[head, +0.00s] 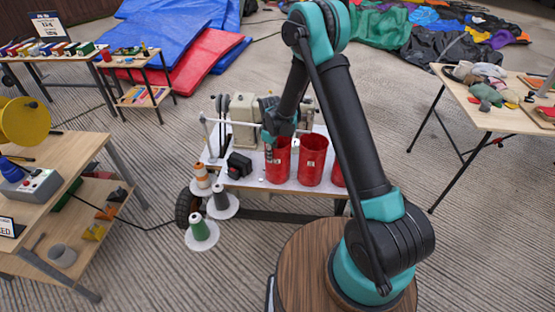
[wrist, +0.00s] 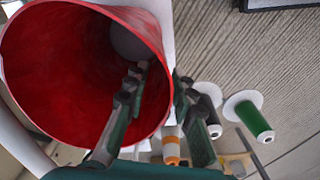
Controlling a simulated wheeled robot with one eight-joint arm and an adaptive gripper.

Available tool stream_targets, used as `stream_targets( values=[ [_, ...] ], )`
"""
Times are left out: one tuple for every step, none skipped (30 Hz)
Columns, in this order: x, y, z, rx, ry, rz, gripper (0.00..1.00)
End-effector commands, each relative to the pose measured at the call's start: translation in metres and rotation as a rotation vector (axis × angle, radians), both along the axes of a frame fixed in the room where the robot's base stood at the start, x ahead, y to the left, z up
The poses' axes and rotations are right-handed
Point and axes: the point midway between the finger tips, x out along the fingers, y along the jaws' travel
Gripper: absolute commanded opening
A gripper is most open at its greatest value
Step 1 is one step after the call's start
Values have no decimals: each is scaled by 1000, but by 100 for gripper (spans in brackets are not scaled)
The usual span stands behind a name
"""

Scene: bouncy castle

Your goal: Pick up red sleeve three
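Three red open-topped sleeves stand upright in a row on the white cart top. The left sleeve (head: 278,166) is under my gripper (head: 276,138), the middle sleeve (head: 312,160) is next to it, and the right sleeve (head: 338,176) is partly hidden by my arm. I see no numbers, so I cannot tell which is three. In the wrist view the left sleeve (wrist: 70,70) shows its open mouth and inside. My gripper (wrist: 158,82) straddles its wall, one finger over the inside and one outside. The fingers are apart, with a gap around the wall.
A sewing machine (head: 245,118) stands behind the sleeves. Thread spools, including a green one (head: 200,228), stick out at the cart's left end. Tables stand left and right (head: 505,115).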

Motion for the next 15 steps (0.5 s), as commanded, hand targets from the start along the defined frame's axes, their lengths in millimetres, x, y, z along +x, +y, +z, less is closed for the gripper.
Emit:
stream_targets(
  values=[
    [0,0,0,0,0,0,15],
    [0,0,0,0,0,0,11],
    [0,0,0,0,0,0,6],
    [0,0,0,0,0,0,3],
    [0,0,0,0,0,0,0],
    [0,0,0,0,0,0,0],
    [0,0,0,0,0,0,0],
    [0,0,0,0,0,0,0],
    [0,0,0,0,0,0,0],
    [0,0,0,0,0,0,0],
    [0,0,0,0,0,0,0],
    [0,0,0,0,0,0,0],
    [0,0,0,0,0,0,0],
    [0,0,0,0,0,0,0],
    [0,0,0,0,0,0,0]
  ],
)
